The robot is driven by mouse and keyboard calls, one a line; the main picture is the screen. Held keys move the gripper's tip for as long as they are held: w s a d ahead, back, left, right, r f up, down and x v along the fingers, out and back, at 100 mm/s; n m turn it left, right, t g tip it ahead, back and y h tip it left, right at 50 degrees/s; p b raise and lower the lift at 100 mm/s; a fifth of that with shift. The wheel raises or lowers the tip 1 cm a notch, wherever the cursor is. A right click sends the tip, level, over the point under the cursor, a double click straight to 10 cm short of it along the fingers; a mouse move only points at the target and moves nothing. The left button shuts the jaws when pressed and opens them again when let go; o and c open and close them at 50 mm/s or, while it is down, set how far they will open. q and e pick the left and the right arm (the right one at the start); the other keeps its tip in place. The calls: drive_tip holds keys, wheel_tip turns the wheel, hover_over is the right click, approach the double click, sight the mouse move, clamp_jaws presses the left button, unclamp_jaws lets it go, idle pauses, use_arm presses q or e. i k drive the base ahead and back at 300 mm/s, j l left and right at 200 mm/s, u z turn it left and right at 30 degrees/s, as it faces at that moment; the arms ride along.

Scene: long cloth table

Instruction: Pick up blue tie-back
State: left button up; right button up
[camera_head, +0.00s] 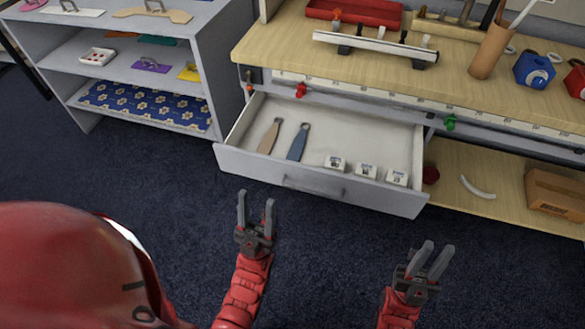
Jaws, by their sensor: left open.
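The blue tie-back (298,143) is a flat blue strip lying in the open drawer (372,133), left of the drawer's middle. A similar beige tie-back (269,136) lies just to its left, apart from it. My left gripper (256,211) is open and empty in front of the drawer, below and to the left of the blue tie-back in the picture. My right gripper (432,262) has its fingers apart and is empty, further right and nearer to me. Neither gripper touches anything.
Several small white labelled boxes (367,171) sit along the drawer's front right. The drawer front (285,180) with its handle stands between my grippers and the contents. The wooden worktop (270,45) overhangs behind. A grey shelf unit (210,55) stands left; a cardboard box (555,192) sits right.

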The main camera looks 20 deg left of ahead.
sight(294, 155)
drive_tip(key=j+z, duration=0.1)
drive_tip(key=z, duration=0.3)
drive_tip(key=j+z, duration=0.35)
drive_tip(key=j, duration=0.4)
drive_tip(key=j+z, duration=0.35)
drive_tip(key=j, duration=0.4)
drive_tip(key=k+j, duration=0.1)
drive_tip(key=j, duration=0.85)
drive_tip(key=k+j, duration=0.15)
drive_tip(key=j, duration=0.35)
drive_tip(key=j+z, duration=0.1)
drive_tip(key=j, duration=0.35)
drive_tip(key=i, duration=0.4)
